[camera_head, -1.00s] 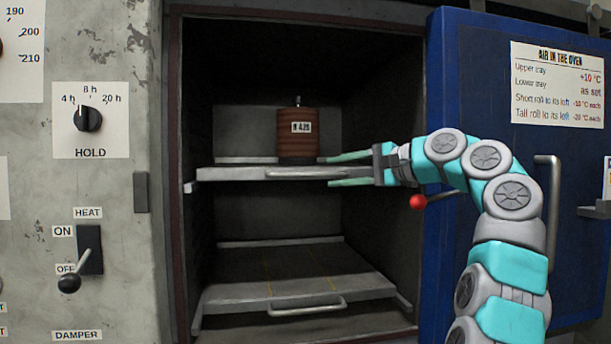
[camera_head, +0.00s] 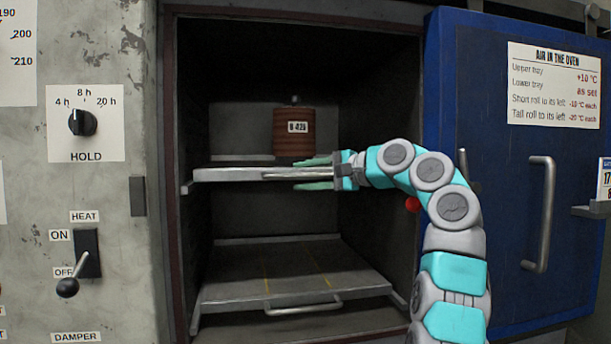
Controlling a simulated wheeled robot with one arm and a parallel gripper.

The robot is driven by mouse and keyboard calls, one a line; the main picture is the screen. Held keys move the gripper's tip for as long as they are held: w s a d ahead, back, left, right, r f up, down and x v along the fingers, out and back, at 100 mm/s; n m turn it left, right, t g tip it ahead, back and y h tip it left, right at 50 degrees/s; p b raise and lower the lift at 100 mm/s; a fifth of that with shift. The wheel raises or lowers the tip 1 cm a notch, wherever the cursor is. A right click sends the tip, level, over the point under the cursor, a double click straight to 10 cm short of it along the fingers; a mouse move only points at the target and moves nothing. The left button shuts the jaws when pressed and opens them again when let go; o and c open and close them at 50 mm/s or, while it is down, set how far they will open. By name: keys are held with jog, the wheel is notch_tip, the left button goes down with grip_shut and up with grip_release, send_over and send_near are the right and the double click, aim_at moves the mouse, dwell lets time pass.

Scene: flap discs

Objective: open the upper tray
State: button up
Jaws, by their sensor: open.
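The upper tray (camera_head: 222,174) is a grey shelf with a bar handle (camera_head: 276,177) along its front, inside the open oven. A brown ribbed roll (camera_head: 284,136) with a white label stands on it, towards its right side. My gripper (camera_head: 298,174) reaches in from the right and is open. One pale green finger is above the level of the handle and one below, at the handle's right part. I cannot tell whether they touch it. The gripper and its fingers hide the tray's right end.
The lower tray (camera_head: 318,264) with its own handle (camera_head: 303,306) sits empty below. The blue oven door (camera_head: 490,210) stands open at the right, behind my arm. A grey control panel (camera_head: 110,190) with a HOLD dial and HEAT lever is at the left.

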jog(key=shift+c, duration=0.4)
grip_shut()
jog(key=shift+f, duration=0.1)
dwell(0.8)
